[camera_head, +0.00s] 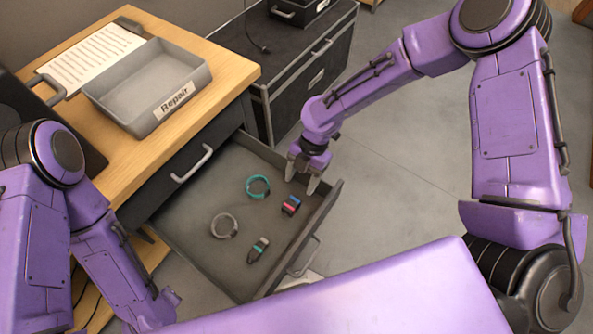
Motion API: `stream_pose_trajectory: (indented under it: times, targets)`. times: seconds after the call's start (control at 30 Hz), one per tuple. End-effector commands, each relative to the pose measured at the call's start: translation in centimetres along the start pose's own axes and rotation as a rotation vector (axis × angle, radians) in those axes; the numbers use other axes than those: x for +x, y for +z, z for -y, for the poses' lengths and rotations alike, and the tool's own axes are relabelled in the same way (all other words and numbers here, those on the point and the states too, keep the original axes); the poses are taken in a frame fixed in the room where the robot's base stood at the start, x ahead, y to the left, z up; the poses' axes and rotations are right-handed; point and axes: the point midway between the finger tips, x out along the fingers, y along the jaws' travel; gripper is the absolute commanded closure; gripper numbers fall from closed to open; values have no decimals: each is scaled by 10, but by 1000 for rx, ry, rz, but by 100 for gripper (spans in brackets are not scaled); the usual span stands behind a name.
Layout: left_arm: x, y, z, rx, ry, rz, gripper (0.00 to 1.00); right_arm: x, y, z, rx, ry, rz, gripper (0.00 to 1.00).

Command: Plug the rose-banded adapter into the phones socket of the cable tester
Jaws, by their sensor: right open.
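An open drawer (190,232) holds a small dark adapter (291,205) with a reddish-pink band and a blue part, lying near its right wall. Another small dark adapter (258,250) with a teal band lies nearer the front. My right gripper (301,180) points down over the far right part of the drawer, just behind the rose-banded adapter. Its fingers are apart with nothing between them. My left arm comes in at the lower left, and its gripper fingers do not show. I cannot make out the cable tester or its phones socket.
A teal ring (257,187) and a grey ring (224,226) also lie in the drawer. A grey tray (140,92) labelled Repair and a printed sheet (90,58) rest on the wooden desk (226,66). A black case (305,82) stands behind. Open floor lies to the right.

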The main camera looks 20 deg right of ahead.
Motion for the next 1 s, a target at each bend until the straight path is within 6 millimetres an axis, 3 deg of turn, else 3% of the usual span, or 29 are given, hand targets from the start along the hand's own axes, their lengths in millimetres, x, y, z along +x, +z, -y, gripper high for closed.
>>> stream_pose_trajectory:
  times: [0.23, 0.47, 0.7, 1.0]
  targets:
    - [24, 10, -2, 0, 0, 0, 62, 26, 6, 2, 1, 0, 0, 38]
    - [61, 25, -5, 0, 0, 0, 62, 68, 8, 3, 4, 0, 0, 38]
    - [68, 28, -6, 0, 0, 0, 62, 92, 5, 2, 4, 1, 0, 38]
    - [69, 29, -6, 0, 0, 0, 62, 97, 3, 1, 2, 1, 0, 38]
